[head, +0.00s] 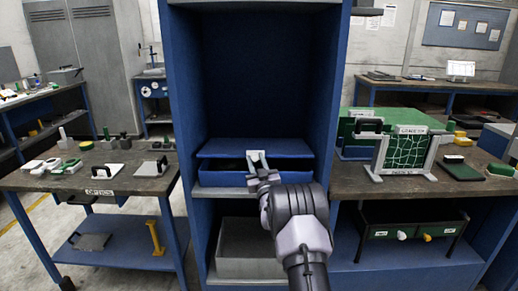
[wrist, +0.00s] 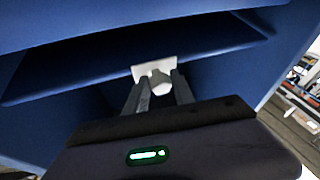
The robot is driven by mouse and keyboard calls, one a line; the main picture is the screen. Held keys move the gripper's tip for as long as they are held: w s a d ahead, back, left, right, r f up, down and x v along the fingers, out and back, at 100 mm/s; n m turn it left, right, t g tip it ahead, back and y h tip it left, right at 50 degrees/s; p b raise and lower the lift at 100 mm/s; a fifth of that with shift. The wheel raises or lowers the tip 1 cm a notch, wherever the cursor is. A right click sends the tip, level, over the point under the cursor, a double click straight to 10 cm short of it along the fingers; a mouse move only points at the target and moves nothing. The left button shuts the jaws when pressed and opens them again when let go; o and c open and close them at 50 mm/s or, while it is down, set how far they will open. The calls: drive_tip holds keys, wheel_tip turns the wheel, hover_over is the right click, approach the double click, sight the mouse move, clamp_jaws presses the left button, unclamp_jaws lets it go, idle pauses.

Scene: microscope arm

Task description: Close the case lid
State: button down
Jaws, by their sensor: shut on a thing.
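The blue case (head: 222,180) stands on the middle shelf of a blue cabinet. Its blue lid (head: 222,147) sits above the case body, with a dark gap between them, so it is partly open. A pale grey tab (head: 256,156) is at the lid's front edge. My gripper (head: 262,176) is at the front of the case, at this tab. In the wrist view, the lid (wrist: 205,52) spans the upper part, and my gripper (wrist: 158,90) is shut on the pale tab (wrist: 154,73). The inside of the case is mostly hidden.
The blue cabinet's side walls (head: 188,100) stand close on both sides of the case. A grey bin (head: 245,248) is on the shelf below. Workbenches with a green netted frame (head: 402,152) at right and small blocks at left flank the cabinet.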

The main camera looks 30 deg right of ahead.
drive_tip(key=f, duration=0.2)
drive_tip(key=f+t, duration=0.1)
drive_tip(key=f, duration=0.1)
drive_tip(key=f+n+t, duration=0.1)
drive_tip(key=f, duration=0.2)
drive_tip(key=shift+s+a, duration=0.1)
drive_tip(key=shift+s, duration=0.15)
drive_tip(key=shift+s+f, duration=0.1)
drive_tip(key=shift+f, duration=0.45)
drive_tip(key=c, duration=1.1)
unclamp_jaws()
drive_tip(key=shift+c, duration=0.2)
drive_tip(key=p+v, duration=0.5)
drive_tip(key=v, duration=1.2)
drive_tip(key=shift+f, duration=0.25)
